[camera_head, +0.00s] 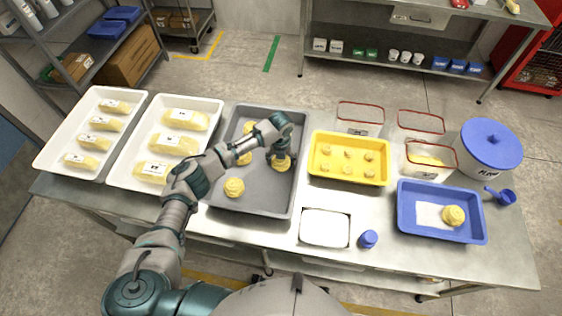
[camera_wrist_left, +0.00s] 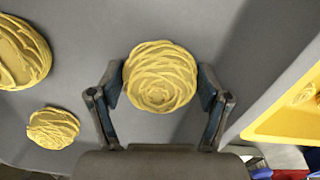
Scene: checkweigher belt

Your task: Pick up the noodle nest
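The noodle nest (camera_head: 282,164) is a round, yellow coil in the grey tray (camera_head: 262,200). My left gripper (camera_head: 280,152) is over it, pointing down. In the left wrist view this nest (camera_wrist_left: 160,76) sits between the two spread fingertips of the left gripper (camera_wrist_left: 160,85), whose tips are at its sides. I cannot tell whether they press on it. Other nests lie in the same tray, one near the front (camera_head: 234,187) and others partly hidden behind my arm. My right gripper is not in view.
Two white trays of labelled packs (camera_head: 130,182) stand left. Right are a yellow tray (camera_head: 349,178), clear red-rimmed containers (camera_head: 361,113), and a blue tray (camera_head: 440,234) holding one nest (camera_head: 453,215). A white-topped plate (camera_head: 325,227) and blue cup (camera_head: 368,239) are near the front edge.

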